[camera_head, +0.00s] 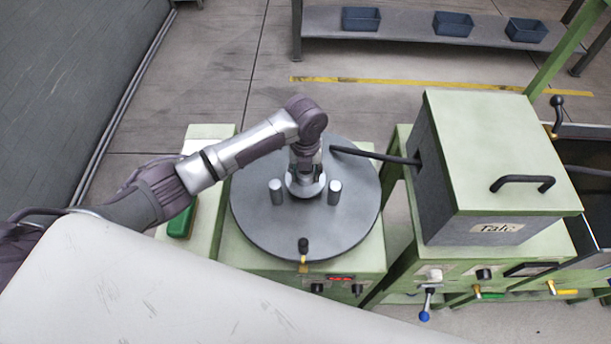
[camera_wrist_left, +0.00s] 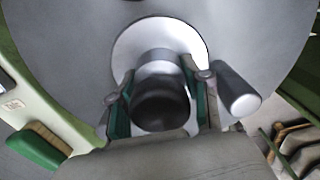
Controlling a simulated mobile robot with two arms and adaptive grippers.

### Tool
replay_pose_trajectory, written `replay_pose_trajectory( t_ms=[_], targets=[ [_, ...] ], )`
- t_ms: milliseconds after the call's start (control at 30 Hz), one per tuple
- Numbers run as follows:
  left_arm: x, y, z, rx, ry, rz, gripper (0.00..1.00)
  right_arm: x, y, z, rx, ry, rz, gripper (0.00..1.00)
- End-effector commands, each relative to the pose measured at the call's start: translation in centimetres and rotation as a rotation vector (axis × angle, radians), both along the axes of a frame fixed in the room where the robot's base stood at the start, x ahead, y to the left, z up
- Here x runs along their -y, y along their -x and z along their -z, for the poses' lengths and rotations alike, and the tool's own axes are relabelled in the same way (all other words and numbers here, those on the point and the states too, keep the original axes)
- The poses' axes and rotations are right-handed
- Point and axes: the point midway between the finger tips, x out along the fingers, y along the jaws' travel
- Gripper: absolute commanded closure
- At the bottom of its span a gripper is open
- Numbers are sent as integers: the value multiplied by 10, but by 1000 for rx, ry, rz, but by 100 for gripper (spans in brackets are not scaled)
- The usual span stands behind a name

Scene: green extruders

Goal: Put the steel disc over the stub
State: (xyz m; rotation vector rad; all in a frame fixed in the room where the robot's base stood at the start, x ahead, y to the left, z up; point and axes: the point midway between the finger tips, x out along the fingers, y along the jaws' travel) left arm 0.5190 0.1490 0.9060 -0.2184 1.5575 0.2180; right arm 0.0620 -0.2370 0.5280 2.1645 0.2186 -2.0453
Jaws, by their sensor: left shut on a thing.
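My left gripper (camera_head: 305,175) is over the middle of the large round grey plate (camera_head: 260,230). In the left wrist view my left gripper (camera_wrist_left: 160,98) has its green-padded fingers closed on either side of a dark round knob (camera_wrist_left: 159,104). The steel disc (camera_wrist_left: 135,48), bright and round, lies under the knob, around a pale neck. Whether the disc touches the plate is unclear. The stub is not seen. My right gripper is not in view.
A black bar (camera_head: 375,154) runs from the plate's far side to the green box (camera_head: 500,150) on the right. A black-topped lever (camera_head: 303,247) stands at the plate's near edge. A green block (camera_head: 181,220) lies left of it. Blue bins (camera_head: 361,18) sit on the far shelf.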

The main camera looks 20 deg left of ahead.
Motion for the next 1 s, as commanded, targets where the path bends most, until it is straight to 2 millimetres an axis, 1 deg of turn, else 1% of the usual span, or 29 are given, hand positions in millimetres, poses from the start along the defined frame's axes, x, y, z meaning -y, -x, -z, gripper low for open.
replay_pose_trajectory(
  t_ms=[133, 200, 300, 433, 567, 600, 733, 1000],
  targets=[
    [1, 0, 20, -2, 1, -1, 100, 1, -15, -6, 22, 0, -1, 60],
    [1, 0, 25, -1, 0, -1, 100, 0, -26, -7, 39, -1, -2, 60],
    [0, 0, 28, 0, 1, 0, 100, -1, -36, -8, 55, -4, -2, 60],
    [0, 0, 27, 0, 1, 0, 100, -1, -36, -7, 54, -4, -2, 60],
    [0, 0, 30, 0, 0, -1, 100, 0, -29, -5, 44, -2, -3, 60],
    [0, 1, 31, -1, -1, -1, 49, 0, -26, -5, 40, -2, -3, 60],
    [0, 1, 30, -1, -1, -1, 27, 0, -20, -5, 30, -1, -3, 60],
    [0, 1, 30, -1, -1, -1, 27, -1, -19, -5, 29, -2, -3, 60]
  ],
)
